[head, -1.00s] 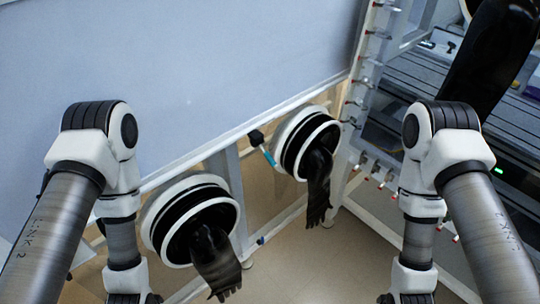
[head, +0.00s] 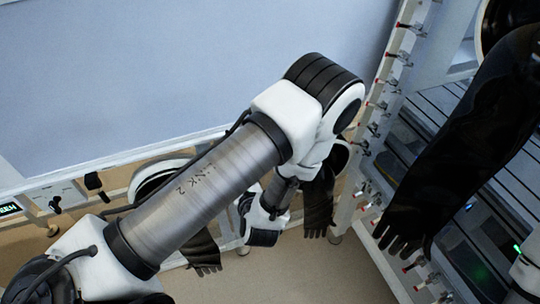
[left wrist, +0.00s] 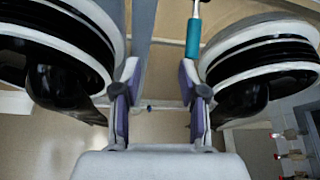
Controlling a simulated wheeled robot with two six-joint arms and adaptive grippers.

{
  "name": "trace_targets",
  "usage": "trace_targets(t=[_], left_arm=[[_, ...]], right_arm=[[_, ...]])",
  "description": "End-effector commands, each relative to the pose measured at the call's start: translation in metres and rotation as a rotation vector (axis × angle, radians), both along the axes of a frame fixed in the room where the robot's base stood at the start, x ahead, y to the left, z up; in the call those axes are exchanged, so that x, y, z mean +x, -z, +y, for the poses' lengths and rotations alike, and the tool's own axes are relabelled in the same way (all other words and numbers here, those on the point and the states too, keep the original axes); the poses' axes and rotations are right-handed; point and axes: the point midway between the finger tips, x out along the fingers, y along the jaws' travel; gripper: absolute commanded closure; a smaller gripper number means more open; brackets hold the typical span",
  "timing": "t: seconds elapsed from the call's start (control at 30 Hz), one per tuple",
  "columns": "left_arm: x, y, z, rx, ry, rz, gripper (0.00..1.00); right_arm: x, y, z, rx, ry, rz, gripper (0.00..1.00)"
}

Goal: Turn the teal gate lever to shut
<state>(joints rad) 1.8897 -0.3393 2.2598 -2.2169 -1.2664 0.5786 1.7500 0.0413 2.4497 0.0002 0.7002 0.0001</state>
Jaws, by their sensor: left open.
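The teal gate lever (left wrist: 193,38) shows in the left wrist view, upright in the picture between the two glove ports and near the top edge. In the head view my left arm covers the place where it stands. My left gripper (left wrist: 158,95) is open and empty, its purple-padded fingers wide apart. The lever lies above the right-hand finger in the picture, apart from it as far as I can tell. In the head view the gripper's fingers are hidden behind its own wrist. My right gripper is out of view.
A left glove port (left wrist: 65,45) and a right glove port (left wrist: 262,62) flank the gripper, each with a black glove hanging. Black-handled levers (head: 94,182) sit on the panel at left. A rack frame with red-tipped valves (head: 387,82) stands at right. Open floor (head: 310,270) lies below.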

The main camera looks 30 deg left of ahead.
Motion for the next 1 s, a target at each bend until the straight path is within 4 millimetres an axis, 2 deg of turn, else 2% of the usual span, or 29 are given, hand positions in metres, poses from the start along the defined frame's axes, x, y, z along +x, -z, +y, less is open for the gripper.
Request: trace_targets(t=[0.03,0.1,0.17,0.27,0.6,0.9,0.97,1.0], left_arm=[[0.009,-0.014,-0.012,0.002,0.043,-0.014,0.57],[0.017,-0.029,-0.022,0.014,0.073,-0.032,0.57],[0.021,-0.032,-0.022,0.014,0.075,-0.040,0.57],[0.027,-0.025,-0.014,0.011,0.069,-0.039,0.57],[0.069,-0.004,0.022,0.014,0.067,-0.038,0.57],[0.073,0.000,0.025,0.016,0.070,-0.037,0.57],[0.073,0.000,0.025,0.016,0.070,-0.037,0.75],[0.073,0.000,0.025,0.016,0.070,-0.037,0.89]], right_arm=[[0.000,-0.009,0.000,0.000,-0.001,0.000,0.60],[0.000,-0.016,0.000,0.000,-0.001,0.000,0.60],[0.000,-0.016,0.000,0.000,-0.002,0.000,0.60],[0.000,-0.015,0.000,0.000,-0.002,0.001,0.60],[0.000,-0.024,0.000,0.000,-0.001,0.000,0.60],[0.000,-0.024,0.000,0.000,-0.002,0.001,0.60],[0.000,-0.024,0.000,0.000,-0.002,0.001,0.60],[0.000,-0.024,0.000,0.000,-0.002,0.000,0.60]])
